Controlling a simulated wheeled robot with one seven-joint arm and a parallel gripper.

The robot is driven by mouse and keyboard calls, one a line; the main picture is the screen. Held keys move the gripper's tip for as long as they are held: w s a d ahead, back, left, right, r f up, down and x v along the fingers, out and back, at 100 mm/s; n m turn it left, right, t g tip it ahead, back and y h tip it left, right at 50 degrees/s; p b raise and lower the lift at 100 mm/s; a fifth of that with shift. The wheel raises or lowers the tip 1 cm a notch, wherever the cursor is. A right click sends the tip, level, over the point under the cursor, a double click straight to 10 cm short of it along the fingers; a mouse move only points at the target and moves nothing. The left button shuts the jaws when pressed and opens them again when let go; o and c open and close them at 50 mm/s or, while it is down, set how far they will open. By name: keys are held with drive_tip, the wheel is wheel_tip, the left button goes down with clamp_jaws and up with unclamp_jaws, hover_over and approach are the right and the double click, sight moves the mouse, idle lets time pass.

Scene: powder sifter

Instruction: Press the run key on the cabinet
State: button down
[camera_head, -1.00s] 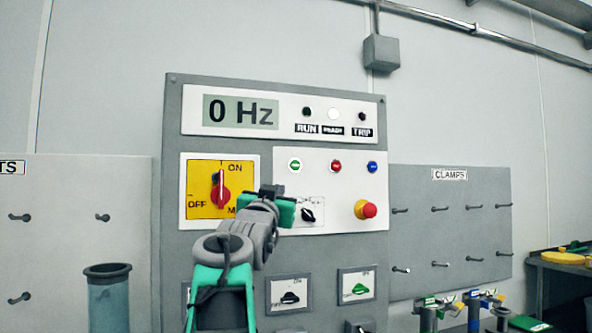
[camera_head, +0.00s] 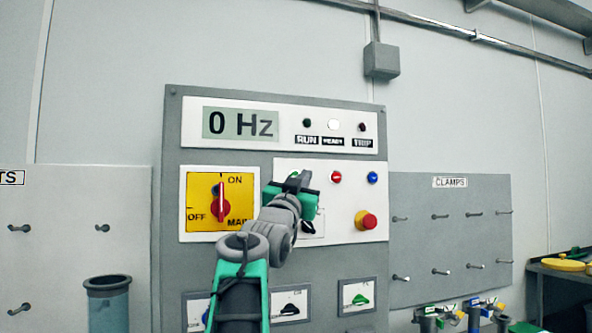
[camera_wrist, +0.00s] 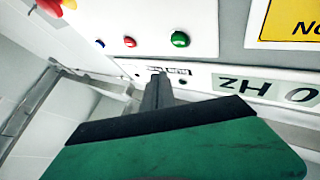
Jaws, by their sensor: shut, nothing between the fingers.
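The cabinet (camera_head: 172,270) carries a white key panel (camera_head: 345,229) with a green key, a red key (camera_head: 336,177) and a blue key (camera_head: 373,178). The green key is almost wholly behind my gripper (camera_head: 297,181) in the head view. The wrist view, turned upside down, shows the green key (camera_wrist: 180,39) clear of the fingers, with the red key (camera_wrist: 130,41) beside it. My gripper is shut and empty, its fingertips (camera_wrist: 158,80) in front of the panel near the green key. Contact cannot be told. The display (camera_head: 240,123) reads 0 Hz.
A yellow main switch (camera_head: 220,213) with a red handle is left of my gripper. A red emergency stop (camera_head: 367,221) is at the panel's lower right. A black selector knob (camera_head: 309,227) sits partly hidden below my gripper. Peg boards flank the cabinet.

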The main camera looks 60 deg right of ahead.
drive_tip(key=w+d+p, duration=0.2)
drive_tip(key=w+d, duration=0.1)
drive_tip(key=shift+w+d, duration=0.1)
idle(0.3)
idle(1.6)
drive_tip(key=shift+w+d+p, duration=0.3)
drive_tip(key=shift+w, duration=0.05)
